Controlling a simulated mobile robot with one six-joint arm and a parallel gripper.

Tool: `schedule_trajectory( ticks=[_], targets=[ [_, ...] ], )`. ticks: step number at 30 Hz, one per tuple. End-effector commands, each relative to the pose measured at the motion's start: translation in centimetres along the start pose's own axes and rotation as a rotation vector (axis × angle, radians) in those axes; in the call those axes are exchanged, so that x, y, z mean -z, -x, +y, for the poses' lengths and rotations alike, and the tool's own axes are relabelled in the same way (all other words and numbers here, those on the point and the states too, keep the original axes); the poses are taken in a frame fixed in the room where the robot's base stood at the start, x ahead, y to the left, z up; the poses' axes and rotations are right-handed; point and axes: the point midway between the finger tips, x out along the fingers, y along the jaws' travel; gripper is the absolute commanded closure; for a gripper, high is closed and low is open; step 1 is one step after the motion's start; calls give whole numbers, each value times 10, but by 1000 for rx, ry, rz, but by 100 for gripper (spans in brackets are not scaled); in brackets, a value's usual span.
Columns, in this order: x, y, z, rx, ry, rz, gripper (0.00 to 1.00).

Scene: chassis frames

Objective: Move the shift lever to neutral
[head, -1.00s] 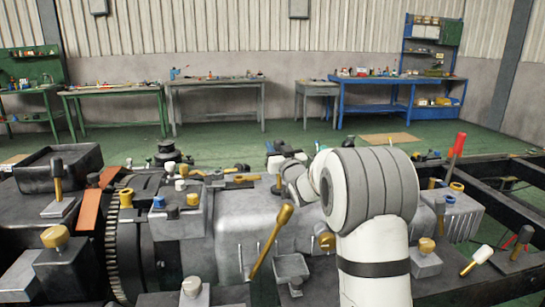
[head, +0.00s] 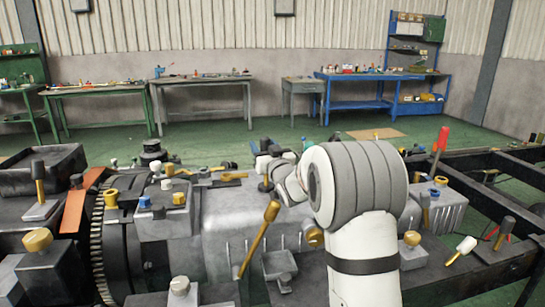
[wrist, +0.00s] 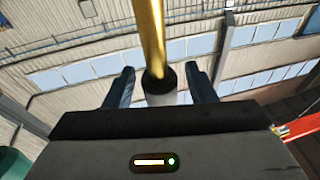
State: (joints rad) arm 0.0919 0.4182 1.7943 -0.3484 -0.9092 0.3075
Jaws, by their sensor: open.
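A long gold lever (head: 257,238) with a gold knob leans to the right in front of the grey gearbox housing (head: 235,215) in the head view. I cannot tell for certain whether it is the shift lever. My gripper (head: 268,165) is behind it, small and partly hidden by my arm. In the wrist view, my gripper (wrist: 160,72) is open, its two dark fingers apart. A gold rod (wrist: 150,35) with a dark collar and a pale end shows between the fingers. Contact with the fingers cannot be told.
A black tray (head: 42,172) sits at the left. Dark frame rails (head: 500,165) lie at the right. Workbenches line the far wall.

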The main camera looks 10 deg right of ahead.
Motion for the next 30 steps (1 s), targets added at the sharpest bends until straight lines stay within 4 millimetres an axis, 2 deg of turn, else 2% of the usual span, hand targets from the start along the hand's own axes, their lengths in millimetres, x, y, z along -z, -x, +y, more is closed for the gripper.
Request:
schedule_trajectory(
  ticks=[9, 15, 21, 30],
  targets=[
    [13, 72, 0, -2, 1, 0, 50],
    [22, 112, 0, -2, 0, 1, 50],
    [26, 131, 0, -1, 0, -1, 50],
    [27, 134, -1, 0, 0, 0, 50]
  ],
)
